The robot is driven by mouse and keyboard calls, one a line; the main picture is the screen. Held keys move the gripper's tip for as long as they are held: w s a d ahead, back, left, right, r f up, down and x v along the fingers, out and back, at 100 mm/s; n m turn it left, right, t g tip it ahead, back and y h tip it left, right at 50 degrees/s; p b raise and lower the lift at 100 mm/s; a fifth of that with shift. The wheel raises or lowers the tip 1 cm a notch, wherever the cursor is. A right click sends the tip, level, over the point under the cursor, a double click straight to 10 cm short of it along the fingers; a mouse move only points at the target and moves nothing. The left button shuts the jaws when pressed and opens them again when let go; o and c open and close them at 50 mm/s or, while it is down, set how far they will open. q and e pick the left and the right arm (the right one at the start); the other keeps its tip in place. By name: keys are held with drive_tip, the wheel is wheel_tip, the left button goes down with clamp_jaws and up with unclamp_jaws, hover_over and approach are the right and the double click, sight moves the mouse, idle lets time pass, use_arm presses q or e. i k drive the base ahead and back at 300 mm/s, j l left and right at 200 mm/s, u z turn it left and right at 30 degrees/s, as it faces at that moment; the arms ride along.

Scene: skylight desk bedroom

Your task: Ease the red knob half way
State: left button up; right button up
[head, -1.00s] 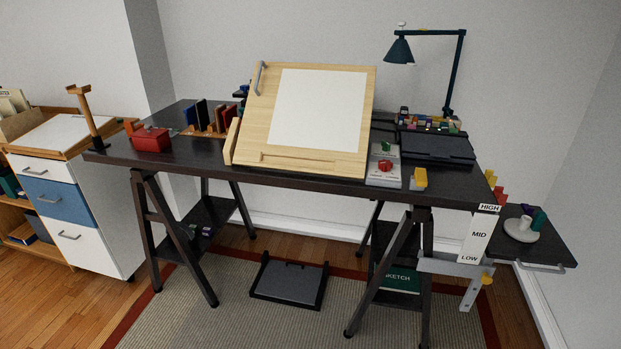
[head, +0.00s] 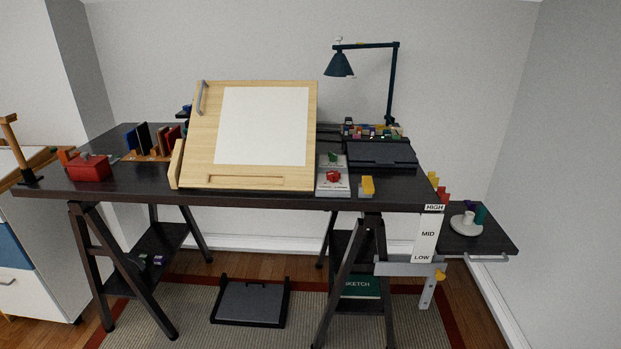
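The red knob (head: 333,176) sits on a light grey control panel (head: 333,189) on the dark desk, just right of the tilted drawing board. A green knob (head: 333,157) sits on the same panel, behind the red one. Their markings are too small to read. Neither of my grippers shows in the head view, and nothing is seen touching the red knob.
The wooden drawing board (head: 198,150) stands left of the panel. A yellow block (head: 367,186) is close on its right, and a dark tray (head: 378,155) lies behind that. A lamp (head: 339,65) overhangs the back. A side shelf (head: 490,238) juts out at right.

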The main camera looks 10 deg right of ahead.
sight(332, 176)
drive_tip(key=i+j+z, duration=0.1)
drive_tip(key=i+j, duration=0.15)
drive_tip(key=i+j+z, duration=0.15)
drive_tip(key=i, duration=0.3)
drive_tip(key=i+l+z, duration=0.25)
drive_tip(key=i+l, duration=0.35)
